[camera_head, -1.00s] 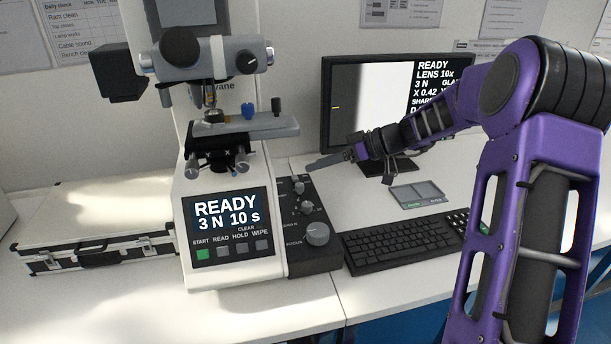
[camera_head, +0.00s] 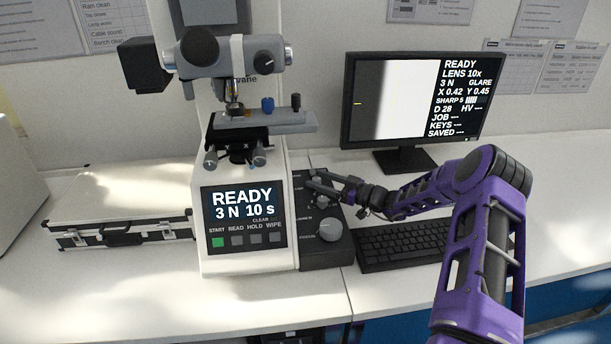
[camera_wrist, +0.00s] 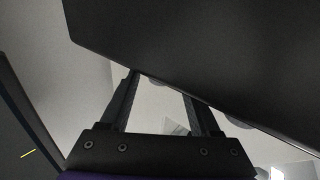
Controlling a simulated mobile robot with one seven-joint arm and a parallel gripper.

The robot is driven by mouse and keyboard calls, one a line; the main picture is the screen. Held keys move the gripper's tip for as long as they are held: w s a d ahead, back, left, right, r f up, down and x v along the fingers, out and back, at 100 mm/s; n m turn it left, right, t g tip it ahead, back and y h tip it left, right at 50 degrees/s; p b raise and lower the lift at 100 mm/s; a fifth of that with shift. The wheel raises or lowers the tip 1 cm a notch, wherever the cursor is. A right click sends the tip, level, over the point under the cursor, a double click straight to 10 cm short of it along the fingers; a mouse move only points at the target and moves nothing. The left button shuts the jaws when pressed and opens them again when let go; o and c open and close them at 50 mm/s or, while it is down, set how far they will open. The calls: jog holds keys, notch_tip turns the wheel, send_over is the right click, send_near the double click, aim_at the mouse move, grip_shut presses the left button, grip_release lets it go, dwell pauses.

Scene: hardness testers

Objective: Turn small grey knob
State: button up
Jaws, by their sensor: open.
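The hardness tester (camera_head: 245,165) stands left of centre with a dark control panel (camera_head: 322,256) on its right side. A large grey knob (camera_head: 331,230) sits low on the panel. A smaller grey knob (camera_head: 320,199) is above it, partly covered by my gripper. My gripper (camera_head: 316,180) reaches in from the right over the panel's upper part, its fingers pointing left. It is open and appears empty. In the wrist view my gripper's two fingers (camera_wrist: 162,88) are spread apart, and a dark slab hides part of them. I cannot tell whether they touch a knob.
A monitor (camera_head: 400,105) stands behind my arm. A keyboard (camera_head: 400,245) lies right of the panel, under my forearm. The tester's stage (camera_head: 265,122) overhangs left of my gripper. A case (camera_head: 120,205) lies at left. The front bench strip is clear.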

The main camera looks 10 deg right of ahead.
jog(key=shift+x, duration=2.2)
grip_shut()
